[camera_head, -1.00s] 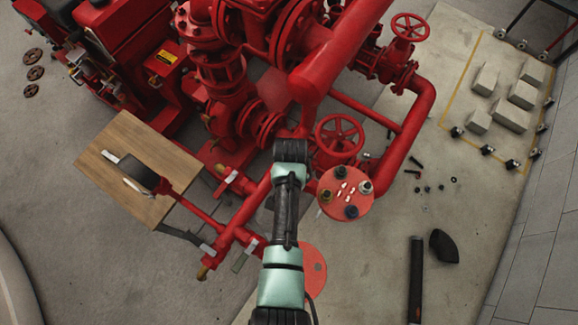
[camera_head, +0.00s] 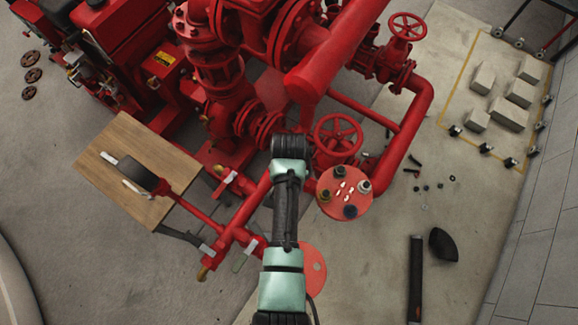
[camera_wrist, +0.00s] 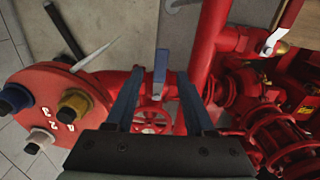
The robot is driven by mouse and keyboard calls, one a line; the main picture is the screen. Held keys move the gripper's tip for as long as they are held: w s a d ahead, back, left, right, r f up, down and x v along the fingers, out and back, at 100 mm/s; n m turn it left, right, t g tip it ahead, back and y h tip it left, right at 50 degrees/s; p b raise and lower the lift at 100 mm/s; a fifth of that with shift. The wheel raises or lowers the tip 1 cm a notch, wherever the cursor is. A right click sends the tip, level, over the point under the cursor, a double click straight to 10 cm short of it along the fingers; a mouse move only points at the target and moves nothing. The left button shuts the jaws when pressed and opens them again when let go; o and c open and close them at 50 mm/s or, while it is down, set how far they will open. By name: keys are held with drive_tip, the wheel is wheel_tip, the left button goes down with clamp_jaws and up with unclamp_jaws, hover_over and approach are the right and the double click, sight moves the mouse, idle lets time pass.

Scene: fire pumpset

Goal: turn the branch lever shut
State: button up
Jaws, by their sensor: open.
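A blue lever handle (camera_wrist: 161,62) stands upright in the wrist view, against a red pipe. It appears to be the branch lever. My gripper (camera_wrist: 160,74) is open, with one finger on each side of the lever in the picture. I see a gap on both sides and cannot tell the depth between fingers and lever. Nothing is held. Another lever, pale with a brass fitting (camera_wrist: 275,40), shows at the right of the wrist view.
A red flange with several bolts (camera_head: 344,193) is close right of my arm; it also fills the wrist view's left (camera_wrist: 55,105). A red handwheel (camera_head: 338,136) is beside my wrist. A wooden table (camera_head: 138,172) stands left. Loose hardware lies on the floor at right.

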wheel_tip(320, 180, up, 11)
drive_tip(key=shift+b, duration=0.35)
drive_tip(key=shift+f, duration=0.15)
drive_tip(key=w+r+n+t+b, duration=0.1)
drive_tip(key=w+r+t, duration=0.4)
drive_tip(key=w+r, duration=0.45)
drive_tip(key=w+r+n+t, duration=0.1)
drive_tip(key=w+r+t, duration=0.45)
drive_tip(key=r, duration=0.65)
wheel_tip(320, 180, up, 12)
drive_tip(key=w+n+t, duration=0.1)
drive_tip(key=w+t, duration=0.1)
drive_tip(key=t, duration=0.2)
drive_tip(key=s+r+n+t, duration=0.1)
drive_tip(key=s+r+t, duration=0.15)
drive_tip(key=r, duration=0.65)
drive_tip(key=s+r+n+t, duration=0.15)
drive_tip(key=r+t, duration=0.25)
drive_tip(key=r, duration=0.5)
drive_tip(key=s+a+r+n+t+b, duration=0.1)
drive_tip(key=s+r+t, duration=0.5)
drive_tip(key=s+r, duration=0.6)
drive_tip(key=shift+a+r, duration=0.15)
drive_tip(key=shift+r, duration=0.3)
drive_tip(key=shift+n, duration=0.25)
